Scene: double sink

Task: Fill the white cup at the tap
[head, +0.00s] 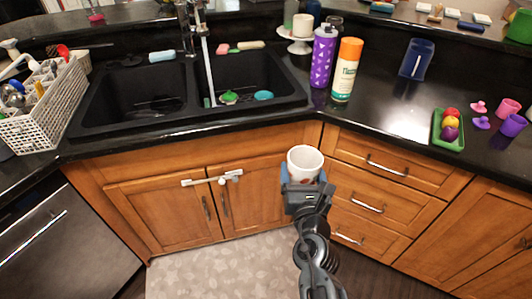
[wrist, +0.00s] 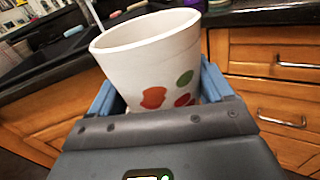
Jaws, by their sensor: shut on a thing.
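The white cup (head: 305,161) is in my gripper (head: 304,180), held in front of the cabinet doors, below the counter edge. In the wrist view the cup (wrist: 150,62) has red and green spots and tilts a little; its inside is mostly hidden. The blue fingers of my gripper (wrist: 155,95) are shut on both sides of it. The tap (head: 190,25) stands behind the double sink, left of and beyond my gripper. A pale stream of water (head: 208,70) runs from it into the right basin (head: 245,75).
A purple bottle (head: 322,58) and an orange-capped can (head: 346,70) stand right of the sink. A white dish rack (head: 45,110) is at the left. Green and teal items (head: 229,97) lie in the right basin. The counter's front strip is clear.

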